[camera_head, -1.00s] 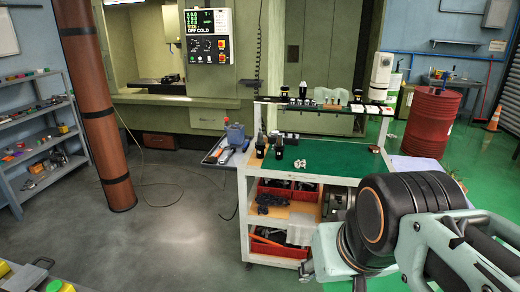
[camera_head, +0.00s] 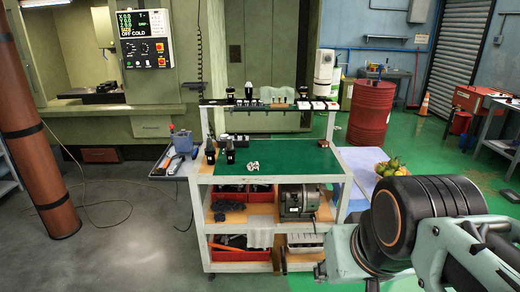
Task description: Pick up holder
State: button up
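A tooling cart (camera_head: 198,225) with a green top stands in the middle of the view. Two dark tool holders stand upright at the left of its top, one (camera_head: 210,151) at the edge and one (camera_head: 230,150) just right of it. More holders sit in the raised rack (camera_head: 268,105) at the back of the cart, among them a dark one (camera_head: 248,91). Which holder the task means I cannot tell. My arm fills the lower right; my gripper is not visible.
A small pale object (camera_head: 253,165) lies on the green top. A side tray (camera_head: 170,165) with a blue-grey container (camera_head: 182,140) is at the cart's left. The floor at front left is clear.

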aim_at(230, 152)
jog(key=i+j+z, duration=0.15)
jog(key=z, duration=0.25)
jog(key=i+j+z, duration=0.75)
jog(key=j, duration=0.2)
jog(key=i+j, duration=0.15)
jog(key=j, duration=0.2)
jog(key=i+j+z, duration=0.1)
jog(key=j, duration=0.3)
jog(key=i+j, duration=0.25)
jog(key=i+j+z, duration=0.1)
jog(key=j, duration=0.4)
